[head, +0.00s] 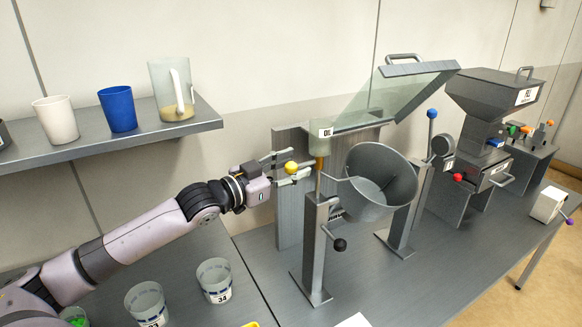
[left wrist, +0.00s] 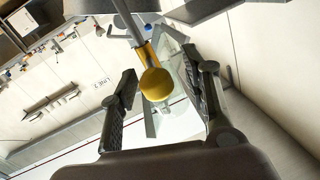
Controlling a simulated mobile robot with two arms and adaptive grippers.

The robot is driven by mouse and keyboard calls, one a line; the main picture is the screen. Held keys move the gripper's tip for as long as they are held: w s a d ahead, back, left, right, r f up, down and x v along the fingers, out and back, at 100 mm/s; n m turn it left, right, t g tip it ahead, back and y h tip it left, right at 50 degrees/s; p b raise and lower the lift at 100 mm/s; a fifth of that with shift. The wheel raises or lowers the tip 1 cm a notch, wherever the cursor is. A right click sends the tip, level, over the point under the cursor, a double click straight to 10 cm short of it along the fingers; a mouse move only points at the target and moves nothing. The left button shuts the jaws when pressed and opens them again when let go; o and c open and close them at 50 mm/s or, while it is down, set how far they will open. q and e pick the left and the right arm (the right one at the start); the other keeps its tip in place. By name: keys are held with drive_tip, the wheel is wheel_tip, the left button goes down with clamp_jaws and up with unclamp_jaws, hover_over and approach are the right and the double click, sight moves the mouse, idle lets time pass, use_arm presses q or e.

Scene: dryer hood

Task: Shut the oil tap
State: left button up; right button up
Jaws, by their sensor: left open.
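The oil tap's yellow ball handle (head: 291,168) is beside the post under the small oil container (head: 320,138). My left gripper (head: 297,164) comes in from the left, open, with its fingers on either side of the ball. In the left wrist view, the yellow ball (left wrist: 155,84) is between the two open fingers (left wrist: 168,76), nearer the left one, with a visible gap on each side. The ball is on a short yellow stem leading to a grey rod. My right gripper is not in view.
A tilted grey drum (head: 382,180) stands just right of the tap, with a black-knobbed crank (head: 339,244) below. A raised clear hood (head: 385,98) is behind. A shelf (head: 100,148) with cups and a jug is at upper left.

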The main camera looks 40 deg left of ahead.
use_arm(q)
drive_tip(key=shift+s, duration=0.1)
drive_tip(key=shift+s+a+f, duration=0.15)
drive_tip(key=shift+s, duration=0.3)
drive_tip(key=shift+v, duration=1.15)
approach(286, 171)
drive_tip(key=shift+s+a, duration=0.1)
drive_tip(key=shift+a, duration=0.05)
idle(0.4)
